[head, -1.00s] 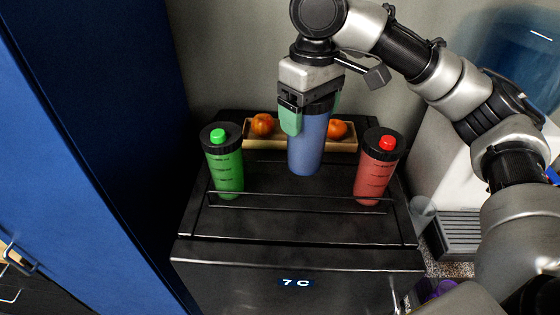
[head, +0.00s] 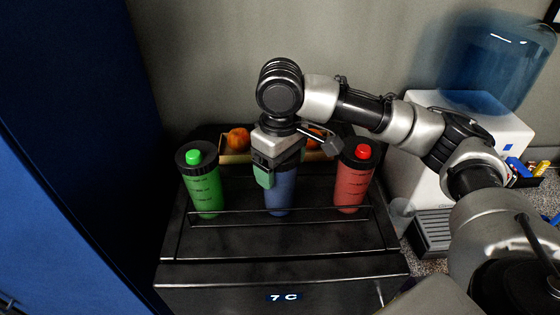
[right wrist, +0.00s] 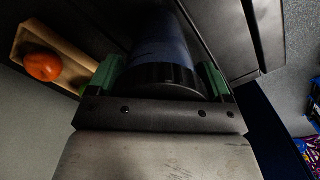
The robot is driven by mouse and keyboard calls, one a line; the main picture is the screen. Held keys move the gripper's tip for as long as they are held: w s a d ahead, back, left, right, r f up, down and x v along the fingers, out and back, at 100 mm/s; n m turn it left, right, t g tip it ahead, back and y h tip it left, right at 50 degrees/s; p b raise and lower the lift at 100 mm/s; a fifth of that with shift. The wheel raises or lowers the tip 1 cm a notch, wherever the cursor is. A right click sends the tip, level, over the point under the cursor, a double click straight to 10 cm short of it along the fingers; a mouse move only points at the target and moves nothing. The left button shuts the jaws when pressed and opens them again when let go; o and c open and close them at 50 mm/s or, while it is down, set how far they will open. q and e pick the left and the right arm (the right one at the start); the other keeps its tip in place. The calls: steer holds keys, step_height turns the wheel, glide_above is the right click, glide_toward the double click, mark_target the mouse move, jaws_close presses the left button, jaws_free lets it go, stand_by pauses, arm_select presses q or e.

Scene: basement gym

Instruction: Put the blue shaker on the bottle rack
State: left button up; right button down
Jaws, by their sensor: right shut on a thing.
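The blue shaker (head: 280,196) stands upright between the green shaker (head: 206,192) and the red shaker (head: 352,188) on top of the dark fridge, behind its thin front rail. My right gripper (head: 277,172) points down and is shut on its top; the gripper hides its lid in the head view. In the right wrist view the blue shaker (right wrist: 162,45) and its black ribbed lid sit between the green finger pads. The bottle rack (head: 270,211) appears to be this railed fridge top. Whether the shaker's base touches it I cannot tell. My left gripper is out of view.
A wooden tray (head: 237,158) with orange fruit (head: 238,139) lies behind the shakers. A blue cabinet (head: 75,150) stands close on the left.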

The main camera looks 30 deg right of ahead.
jaws_free()
steer(key=shift+f, duration=0.1)
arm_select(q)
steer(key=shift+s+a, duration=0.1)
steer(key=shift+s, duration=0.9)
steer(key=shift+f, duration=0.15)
arm_select(e)
step_height(320, 180, up, 11)
steer(key=shift+f, duration=0.1)
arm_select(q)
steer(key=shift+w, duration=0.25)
arm_select(e)
steer(key=shift+r, duration=0.75)
